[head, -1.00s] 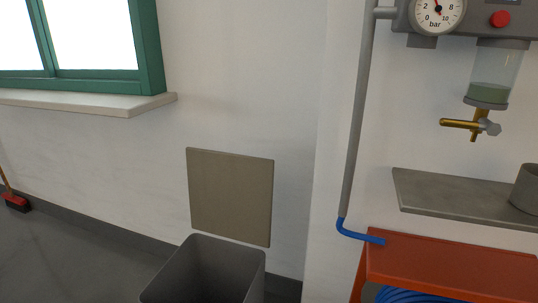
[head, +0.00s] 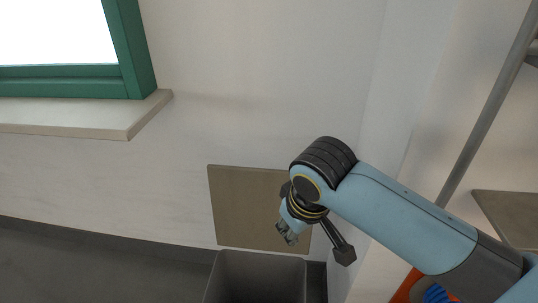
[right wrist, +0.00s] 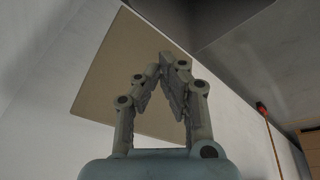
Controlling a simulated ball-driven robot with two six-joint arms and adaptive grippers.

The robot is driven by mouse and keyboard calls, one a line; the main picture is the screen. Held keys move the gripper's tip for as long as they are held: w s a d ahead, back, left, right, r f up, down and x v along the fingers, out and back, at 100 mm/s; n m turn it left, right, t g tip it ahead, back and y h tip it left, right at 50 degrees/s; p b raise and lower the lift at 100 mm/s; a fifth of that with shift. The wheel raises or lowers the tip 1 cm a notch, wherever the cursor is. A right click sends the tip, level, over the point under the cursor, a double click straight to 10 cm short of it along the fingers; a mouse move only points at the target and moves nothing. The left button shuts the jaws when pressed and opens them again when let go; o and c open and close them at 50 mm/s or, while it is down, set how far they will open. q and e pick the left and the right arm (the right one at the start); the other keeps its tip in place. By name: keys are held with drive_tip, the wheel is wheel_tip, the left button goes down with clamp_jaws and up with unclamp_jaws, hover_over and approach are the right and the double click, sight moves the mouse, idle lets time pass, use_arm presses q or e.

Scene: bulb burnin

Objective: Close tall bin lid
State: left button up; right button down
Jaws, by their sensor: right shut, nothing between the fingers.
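The tall bin (head: 258,278) is dark grey, open at the top, at the bottom of the head view. Its lid (head: 232,208) is a flat beige panel standing upright behind the bin, near the wall. My right gripper (head: 289,239) is in front of the lid, above the bin's rear rim, shut and empty; my arm hides the lid's right part. In the right wrist view the fingers (right wrist: 168,60) meet at their tips, with the lid (right wrist: 112,62) behind them. Whether they touch it I cannot tell. My left gripper is not in view.
A window sill (head: 85,115) juts from the wall at upper left. A grey shelf (head: 508,215) and part of an orange-red stand (head: 405,289) are at the right. The floor (head: 90,265) left of the bin is clear. A broom (right wrist: 263,110) shows in the right wrist view.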

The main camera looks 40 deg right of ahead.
sight(272, 178)
drive_tip(key=w+d+r+m, duration=0.1)
drive_tip(key=w+d, duration=0.1)
drive_tip(key=w, duration=0.2)
drive_tip(key=w+d+r+m+h, duration=0.1)
drive_tip(key=w+d+m, duration=0.1)
drive_tip(key=w, duration=0.2)
drive_tip(key=w+d+r+m, duration=0.1)
drive_tip(key=w+d+r, duration=0.1)
drive_tip(key=w+d, duration=0.1)
drive_tip(key=shift+w+m+p, duration=0.3)
drive_tip(key=shift+w+m, duration=0.1)
drive_tip(key=shift+w, duration=0.45)
drive_tip(key=w+d+r+m+h, duration=0.1)
drive_tip(key=w+d+r+m, duration=0.35)
drive_tip(key=w+d, duration=0.2)
drive_tip(key=w+a+b+x, duration=0.1)
drive_tip(key=b+x, duration=0.1)
drive_tip(key=x, duration=0.8)
use_arm(q)
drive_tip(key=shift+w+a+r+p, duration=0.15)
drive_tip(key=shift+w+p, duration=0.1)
drive_tip(key=shift+p, duration=0.4)
use_arm(e)
drive_tip(key=s+a, duration=0.2)
drive_tip(key=shift+s+a+n, duration=0.25)
drive_tip(key=shift+s+a, duration=0.1)
drive_tip(key=shift+a, duration=0.05)
